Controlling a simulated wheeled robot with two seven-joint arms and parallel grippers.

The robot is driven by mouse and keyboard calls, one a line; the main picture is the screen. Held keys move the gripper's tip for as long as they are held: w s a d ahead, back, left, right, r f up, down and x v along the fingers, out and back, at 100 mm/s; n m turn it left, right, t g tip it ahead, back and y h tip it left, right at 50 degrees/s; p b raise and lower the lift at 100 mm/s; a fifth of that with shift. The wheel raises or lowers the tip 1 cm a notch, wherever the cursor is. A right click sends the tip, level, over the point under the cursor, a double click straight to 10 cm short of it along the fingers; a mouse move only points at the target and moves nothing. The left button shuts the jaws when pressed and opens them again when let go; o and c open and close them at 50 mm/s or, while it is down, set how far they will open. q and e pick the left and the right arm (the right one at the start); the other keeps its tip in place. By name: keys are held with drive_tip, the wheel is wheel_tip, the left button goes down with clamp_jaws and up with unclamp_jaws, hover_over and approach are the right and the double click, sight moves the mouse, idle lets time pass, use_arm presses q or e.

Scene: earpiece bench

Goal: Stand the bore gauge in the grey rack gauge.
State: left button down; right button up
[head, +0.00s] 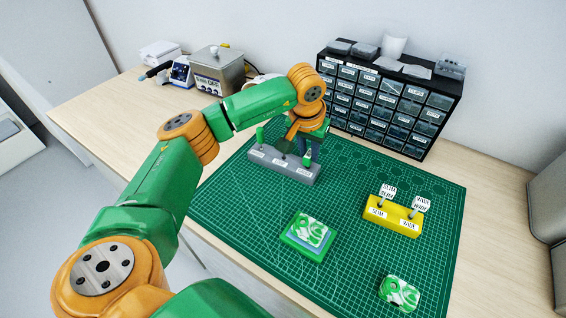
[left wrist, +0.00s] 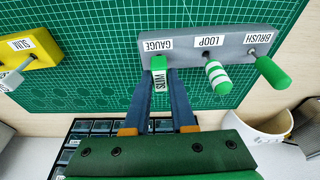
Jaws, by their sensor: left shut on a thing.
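The grey rack (head: 290,170) stands on the green mat, with labels BRUSH, LOOP and GAUGE. It also shows in the left wrist view (left wrist: 228,42). My left gripper (head: 309,150) is at the GAUGE end of the rack. In the left wrist view its two blue fingers (left wrist: 165,78) are shut on a green handle with a white label, the bore gauge (left wrist: 160,64). The handle is at the GAUGE place; I cannot tell whether its lower end is inside the hole. A striped green handle (left wrist: 217,76) is at LOOP and a plain green handle (left wrist: 271,71) at BRUSH. My right gripper is not in view.
A yellow rack (head: 393,217) with SLIM and WIDE tags stands to the right on the mat (head: 255,210). A green block with a patterned top (head: 308,235) and a patterned piece (head: 399,292) lie nearer. A black drawer cabinet (head: 385,95) stands behind. The mat between the racks is clear.

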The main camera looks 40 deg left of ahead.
sight(305, 173)
use_arm(q)
drive_tip(key=c, duration=0.7)
unclamp_jaws()
drive_tip(key=b+v, duration=0.1)
drive_tip(key=v, duration=0.6)
drive_tip(key=shift+r+b, duration=0.1)
drive_tip(key=shift+b, duration=0.25)
